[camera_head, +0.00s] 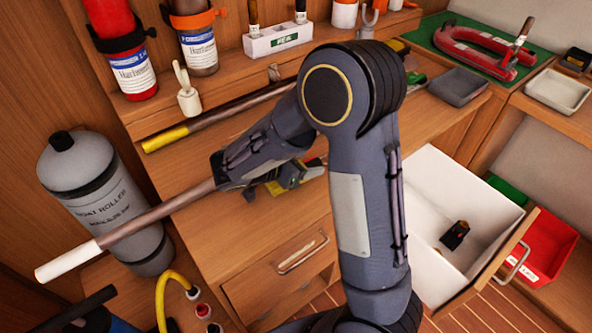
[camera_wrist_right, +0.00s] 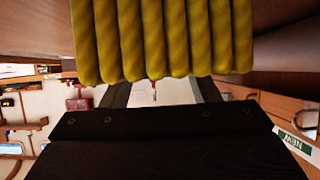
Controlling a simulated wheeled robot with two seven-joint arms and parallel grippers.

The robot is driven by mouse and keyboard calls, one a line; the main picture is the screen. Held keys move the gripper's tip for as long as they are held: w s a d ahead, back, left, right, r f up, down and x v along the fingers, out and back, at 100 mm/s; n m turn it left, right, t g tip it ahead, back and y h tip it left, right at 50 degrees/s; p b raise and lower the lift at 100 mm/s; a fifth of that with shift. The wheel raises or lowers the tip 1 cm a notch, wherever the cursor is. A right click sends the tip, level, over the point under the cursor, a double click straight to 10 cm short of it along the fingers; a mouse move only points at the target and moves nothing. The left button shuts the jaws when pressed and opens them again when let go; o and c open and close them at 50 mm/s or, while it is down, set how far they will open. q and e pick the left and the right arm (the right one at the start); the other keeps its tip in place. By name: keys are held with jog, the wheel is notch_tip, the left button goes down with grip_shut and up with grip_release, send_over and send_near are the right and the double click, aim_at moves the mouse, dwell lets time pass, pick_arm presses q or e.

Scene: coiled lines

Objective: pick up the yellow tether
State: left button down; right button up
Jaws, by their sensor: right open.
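The yellow tether fills the top of the right wrist view as a row of thick, ridged yellow strands (camera_wrist_right: 160,40), close to the camera. In the head view a yellow patch (camera_head: 290,179), which may be part of it, shows below my right forearm. My right gripper (camera_head: 222,170) is mostly hidden by its own arm in the head view. In the wrist view its two dark fingers (camera_wrist_right: 150,92) are apart, with the strands in front of them; I cannot tell whether they touch. My left gripper is not in view.
A white-tipped pole (camera_head: 150,214) runs from my right wrist past the grey cylinder (camera_head: 88,185). A yellow-tipped pole (camera_head: 225,112) lies behind. An open white drawer (camera_head: 450,190) stands to the right. A yellow hose (camera_head: 172,283) curves at lower left.

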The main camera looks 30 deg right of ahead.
jog(key=shift+d+f, duration=0.3)
jog(key=shift+d, duration=0.15)
jog(key=c, duration=1)
jog(key=shift+r, duration=0.15)
